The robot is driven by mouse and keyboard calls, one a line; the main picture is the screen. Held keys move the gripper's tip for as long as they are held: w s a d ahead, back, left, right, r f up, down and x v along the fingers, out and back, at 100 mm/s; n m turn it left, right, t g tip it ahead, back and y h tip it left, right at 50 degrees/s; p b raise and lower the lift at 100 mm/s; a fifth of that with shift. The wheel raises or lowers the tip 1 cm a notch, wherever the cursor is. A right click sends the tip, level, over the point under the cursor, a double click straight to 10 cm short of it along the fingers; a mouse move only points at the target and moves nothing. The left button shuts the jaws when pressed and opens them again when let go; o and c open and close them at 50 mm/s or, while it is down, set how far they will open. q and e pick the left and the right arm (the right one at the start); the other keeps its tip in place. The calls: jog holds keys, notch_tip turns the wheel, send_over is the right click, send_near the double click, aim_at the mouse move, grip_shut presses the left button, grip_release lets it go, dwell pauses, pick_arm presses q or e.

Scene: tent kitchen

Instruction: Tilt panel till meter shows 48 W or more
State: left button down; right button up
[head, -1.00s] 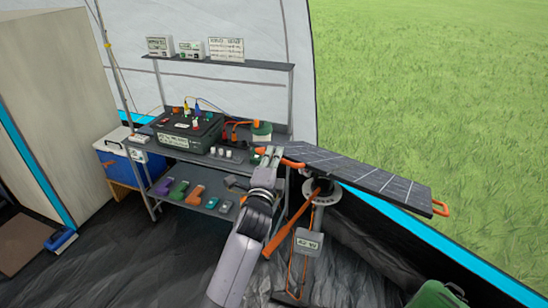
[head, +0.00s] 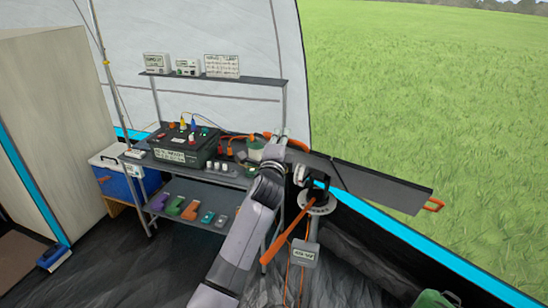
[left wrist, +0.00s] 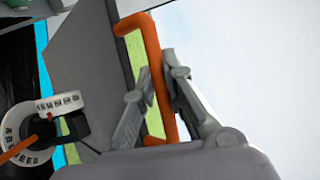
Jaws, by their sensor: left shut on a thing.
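The solar panel (head: 375,185) is on a post at the tent's open side, its plain dark grey side facing me. My left gripper (head: 279,138) is shut on the orange handle (head: 299,145) at the panel's left end. In the left wrist view, the handle (left wrist: 158,75) runs between the fingers (left wrist: 160,92), with the grey panel (left wrist: 85,60) beside it. A grey meter box (head: 305,255) hangs on the post; its reading is too small to make out surely. A marked ring (head: 318,206) and an orange lever (head: 288,235) are below the panel. My right gripper is out of view.
A shelf rack stands left of the panel, with a dark power box (head: 185,145) and several coloured items on the lower shelf (head: 175,190). A blue cooler (head: 120,175) is further left. A green object (head: 432,299) lies at the bottom right.

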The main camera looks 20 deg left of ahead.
pick_arm(q)
jog(key=w+r, duration=0.1)
jog(key=w+d+r+b, duration=0.1)
jog(key=shift+w, duration=0.4)
jog(key=shift+w+d+r, duration=0.1)
jog(key=shift+w+r, duration=0.15)
jog(key=shift+w, duration=0.35)
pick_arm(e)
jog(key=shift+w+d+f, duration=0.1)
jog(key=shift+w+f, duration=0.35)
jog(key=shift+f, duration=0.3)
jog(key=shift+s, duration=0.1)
pick_arm(q)
jog(key=c, duration=1.9)
grip_release()
jog(key=s, duration=0.8)
jog(key=s+d+f, duration=0.1)
jog(key=s, duration=0.3)
jog(key=shift+d, duration=0.1)
